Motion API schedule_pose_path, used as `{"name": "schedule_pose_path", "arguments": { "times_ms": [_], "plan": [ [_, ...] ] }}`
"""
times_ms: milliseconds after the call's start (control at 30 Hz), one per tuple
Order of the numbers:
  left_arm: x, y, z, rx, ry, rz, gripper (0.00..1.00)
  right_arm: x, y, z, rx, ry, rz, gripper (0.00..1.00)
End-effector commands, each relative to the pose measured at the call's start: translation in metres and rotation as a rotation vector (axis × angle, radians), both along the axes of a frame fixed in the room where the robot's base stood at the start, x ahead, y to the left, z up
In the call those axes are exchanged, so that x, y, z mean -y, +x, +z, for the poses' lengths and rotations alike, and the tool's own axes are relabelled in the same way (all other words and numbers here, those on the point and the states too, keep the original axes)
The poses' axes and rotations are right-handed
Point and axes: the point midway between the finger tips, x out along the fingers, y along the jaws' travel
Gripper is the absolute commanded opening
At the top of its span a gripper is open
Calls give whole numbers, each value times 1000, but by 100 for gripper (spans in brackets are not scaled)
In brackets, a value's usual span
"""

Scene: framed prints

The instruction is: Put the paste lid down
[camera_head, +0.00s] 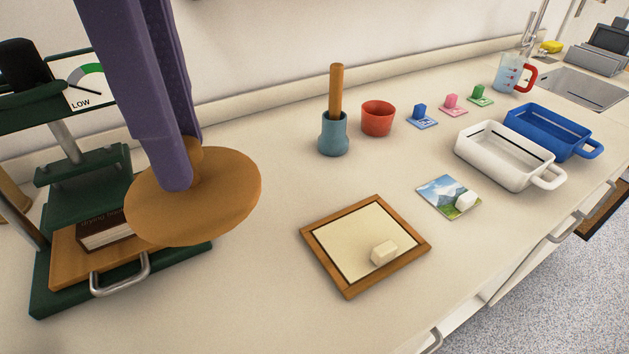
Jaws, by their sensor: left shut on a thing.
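My left gripper (184,172), purple, comes down from the top left and is shut on the paste lid (228,200), a round tan wooden disc, by its knob. The lid is held up close to the camera, slightly tilted, above the worktop. It hides part of the green press behind it. A red open pot (377,119) stands on the worktop farther back, to the right of the lid. A teal pot (333,136) with a wooden handle upright in it stands beside it. My right gripper is not in view.
A green press (105,160) with a "LOW" dial and a book in it stands at left. A wooden frame (321,264) with a pale block (384,252) lies in front. A print (438,190), white tray (490,169) and blue tray (540,139) stand right. Worktop between lid and pots is clear.

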Motion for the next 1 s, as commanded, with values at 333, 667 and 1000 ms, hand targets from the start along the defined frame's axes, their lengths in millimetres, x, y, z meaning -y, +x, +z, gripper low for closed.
{"name": "schedule_pose_path", "arguments": {
  "times_ms": [333,667,1000],
  "plan": [
    [-1,-2,-89,-6,3,10,0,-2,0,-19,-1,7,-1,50],
    [0,0,-153,0,1,8,0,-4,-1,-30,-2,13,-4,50],
    [0,0,-196,0,2,8,0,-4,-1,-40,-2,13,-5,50]
  ]
}}
